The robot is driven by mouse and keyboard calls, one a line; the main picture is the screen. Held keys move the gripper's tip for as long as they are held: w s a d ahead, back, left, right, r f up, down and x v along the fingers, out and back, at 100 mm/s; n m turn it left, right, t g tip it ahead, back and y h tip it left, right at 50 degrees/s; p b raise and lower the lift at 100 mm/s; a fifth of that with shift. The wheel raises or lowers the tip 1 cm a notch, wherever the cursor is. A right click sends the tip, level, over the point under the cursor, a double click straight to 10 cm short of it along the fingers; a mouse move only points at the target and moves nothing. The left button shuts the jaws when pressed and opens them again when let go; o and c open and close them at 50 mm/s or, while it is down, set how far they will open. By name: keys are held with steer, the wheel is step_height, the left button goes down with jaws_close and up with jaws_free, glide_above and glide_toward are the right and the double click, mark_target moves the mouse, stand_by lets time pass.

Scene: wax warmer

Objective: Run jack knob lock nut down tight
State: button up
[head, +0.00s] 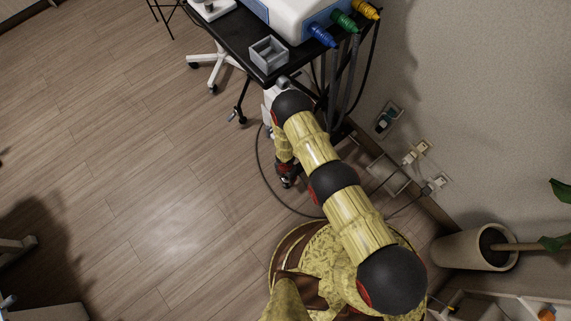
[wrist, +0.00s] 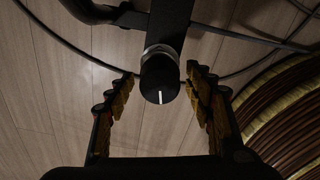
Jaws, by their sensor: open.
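In the wrist view a black round knob (wrist: 160,84) with a white line on its face is in the middle. A metallic ring (wrist: 158,50), which looks like the lock nut, sits behind it against a dark bar (wrist: 170,20). Whether the ring is tight cannot be told. My gripper (wrist: 160,76) is open, with one finger on each side of the knob and a visible gap on both sides. In the head view my gripper (head: 287,180) is low beneath the cart's near edge, partly hidden by my arm. The knob and ring cannot be made out there.
A black cart (head: 225,35) carries a grey open box (head: 268,54) and a white machine (head: 300,15) with coloured plugs. Cables (head: 262,165) loop to the floor and wall sockets (head: 416,153).

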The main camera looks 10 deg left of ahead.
steer(key=shift+r, duration=3.1)
